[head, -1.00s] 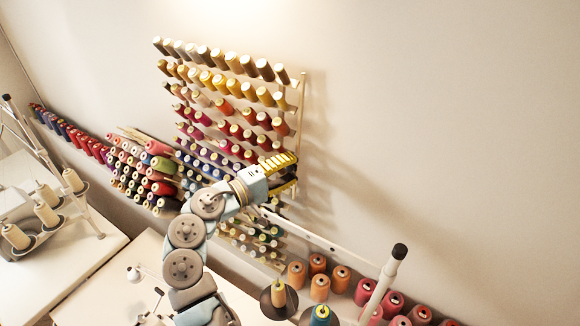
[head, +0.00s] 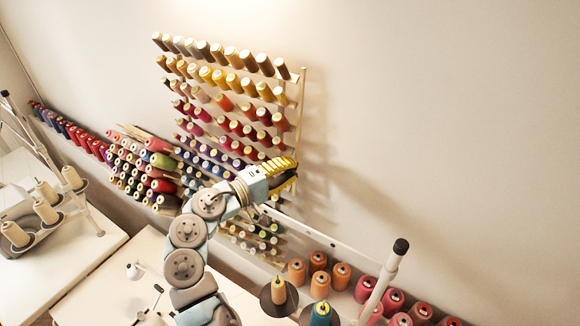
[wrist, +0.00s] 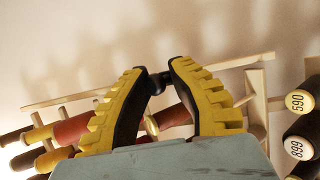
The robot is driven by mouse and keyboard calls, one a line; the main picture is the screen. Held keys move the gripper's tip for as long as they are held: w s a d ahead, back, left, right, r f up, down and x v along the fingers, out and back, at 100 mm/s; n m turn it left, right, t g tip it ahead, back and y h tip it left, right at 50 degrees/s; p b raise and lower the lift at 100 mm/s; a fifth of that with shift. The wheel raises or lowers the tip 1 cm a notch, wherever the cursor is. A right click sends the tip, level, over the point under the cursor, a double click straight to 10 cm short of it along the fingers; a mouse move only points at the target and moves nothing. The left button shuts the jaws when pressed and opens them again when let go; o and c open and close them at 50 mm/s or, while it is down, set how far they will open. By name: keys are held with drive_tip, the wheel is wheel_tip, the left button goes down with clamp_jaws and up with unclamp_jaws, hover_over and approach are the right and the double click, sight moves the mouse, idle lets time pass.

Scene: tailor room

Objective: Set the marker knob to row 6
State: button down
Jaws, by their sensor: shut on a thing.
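The marker knob (wrist: 158,83), a small black piece, sits between my fingertips in the wrist view, against a pale wooden upright strip (wrist: 90,92). My gripper (wrist: 160,76) has yellow-and-black fingers, shut on the knob. In the head view my gripper (head: 292,172) is at the right edge of the wooden thread rack (head: 300,110), below the red spool rows and about level with the purple-blue ones. There the knob is hidden behind the fingers. No row numbers can be read on the strip.
Spools numbered 590 (wrist: 299,102) and 668 or 899 (wrist: 297,148) are close on the right in the wrist view; red spools (wrist: 75,128) are at left. A white thread-stand post (head: 385,285) stands at lower right. The wall right of the rack is clear.

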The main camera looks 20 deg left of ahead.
drive_tip(key=f+b, duration=0.1)
drive_tip(key=f, duration=0.2)
drive_tip(key=shift+s+f, duration=0.15)
drive_tip(key=shift+s, duration=0.05)
drive_tip(key=c, duration=1)
unclamp_jaws()
drive_tip(key=v, duration=1.2)
